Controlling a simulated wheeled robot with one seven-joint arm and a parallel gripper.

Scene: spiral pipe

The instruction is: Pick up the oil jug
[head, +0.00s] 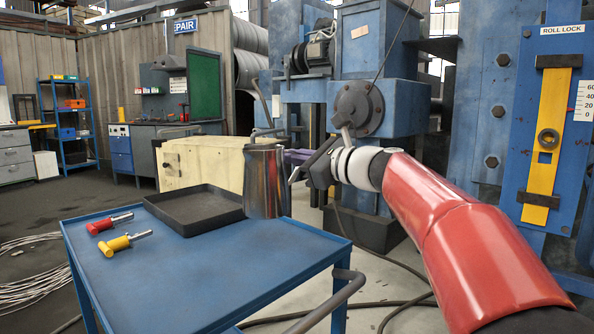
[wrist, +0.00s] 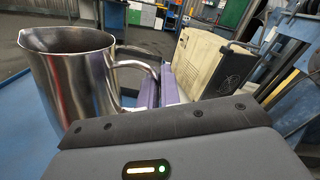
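The oil jug (head: 264,182) is a shiny steel pitcher standing upright at the right back corner of the blue table, beside a black tray. In the wrist view the jug (wrist: 72,85) fills the left side, with its handle pointing right towards my gripper. My gripper (head: 298,158) is just right of the jug at handle height, its fingertips partly hidden behind the jug. In the wrist view its purple finger pads (wrist: 160,92) are at the outer bend of the handle, with a narrow gap between them. Whether they touch the handle is unclear.
The blue table (head: 215,270) also holds the black tray (head: 195,222), a red-handled tool (head: 108,223) and a yellow-handled tool (head: 124,243). The table's front is clear. A cream box-shaped unit (head: 200,163) and blue machinery stand behind. Cables lie on the floor.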

